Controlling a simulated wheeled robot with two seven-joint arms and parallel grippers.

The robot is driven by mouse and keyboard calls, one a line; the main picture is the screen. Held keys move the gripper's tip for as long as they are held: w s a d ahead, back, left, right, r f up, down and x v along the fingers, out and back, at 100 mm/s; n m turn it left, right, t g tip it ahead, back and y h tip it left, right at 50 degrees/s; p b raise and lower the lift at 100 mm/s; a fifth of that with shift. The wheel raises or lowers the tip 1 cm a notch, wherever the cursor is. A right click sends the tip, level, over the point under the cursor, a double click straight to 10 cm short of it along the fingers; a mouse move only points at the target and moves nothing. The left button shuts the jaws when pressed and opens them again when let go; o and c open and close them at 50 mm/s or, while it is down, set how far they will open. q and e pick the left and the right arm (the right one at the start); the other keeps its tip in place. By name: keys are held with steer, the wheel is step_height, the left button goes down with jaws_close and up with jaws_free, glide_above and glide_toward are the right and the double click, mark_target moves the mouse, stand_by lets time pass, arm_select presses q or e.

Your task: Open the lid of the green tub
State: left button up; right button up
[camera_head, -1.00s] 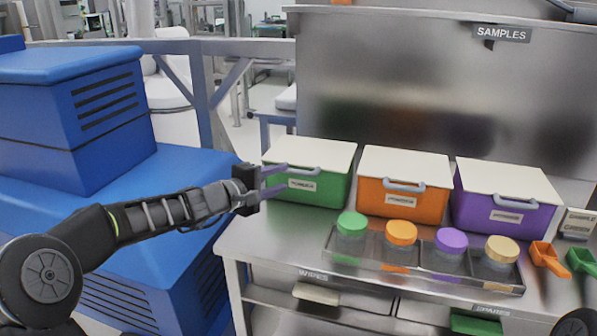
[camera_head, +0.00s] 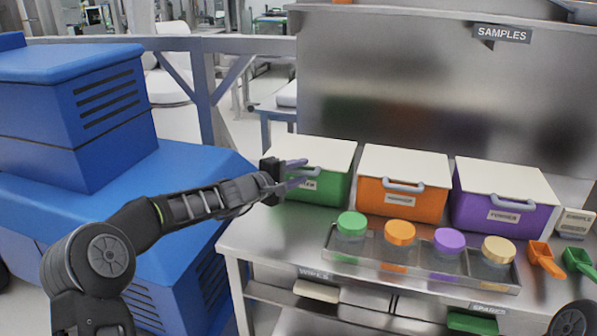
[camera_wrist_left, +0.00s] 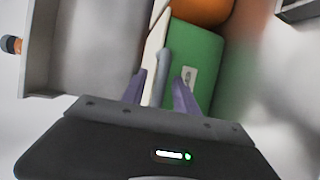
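The green tub (camera_head: 335,187) stands at the left end of the steel bench with its white lid (camera_head: 318,150) closed. A grey handle sits at the lid's front edge. My left gripper (camera_head: 298,172) is open in front of the tub, its purple fingers pointing at the handle. In the left wrist view the two fingers (camera_wrist_left: 160,92) are spread, with the handle (camera_wrist_left: 162,78) between them in the picture; I cannot tell whether they touch it. The tub's green front (camera_wrist_left: 200,65) and label show beyond. My right gripper is out of view.
An orange tub (camera_head: 402,200) and a purple tub (camera_head: 500,213) stand to the right. Orange and green scoops (camera_head: 546,259) lie at the right. A blue machine (camera_head: 75,120) stands left of the bench.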

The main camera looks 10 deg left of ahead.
arm_select(q)
jaws_close()
stand_by(1.3)
